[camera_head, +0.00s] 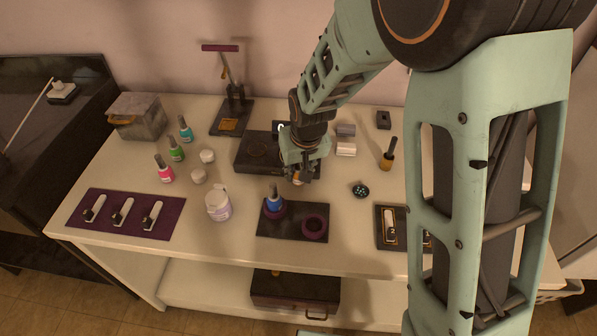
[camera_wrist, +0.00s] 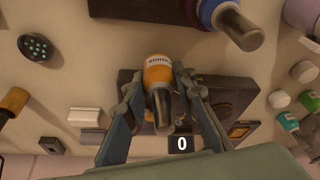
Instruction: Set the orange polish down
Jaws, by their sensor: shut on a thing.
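The orange polish (camera_wrist: 158,72) is a small bottle with a printed label and a metallic-looking cap. My gripper (camera_wrist: 160,100) is shut on it, with one finger on each side of the cap. In the head view my gripper (camera_head: 303,168) is over the table near the front right of a black box-like device (camera_head: 255,160). The bottle is mostly hidden there under the fingers. The device's small display (camera_wrist: 182,143) reads 0. I cannot tell whether the bottle touches anything below.
A dark tray (camera_head: 290,229) in front has two purple rings, the left one holding a blue polish (camera_head: 274,202). An amber bottle (camera_head: 387,155) and a dotted round dish (camera_head: 360,189) stand right. Pink (camera_head: 165,170) and green bottles (camera_head: 176,151) stand left.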

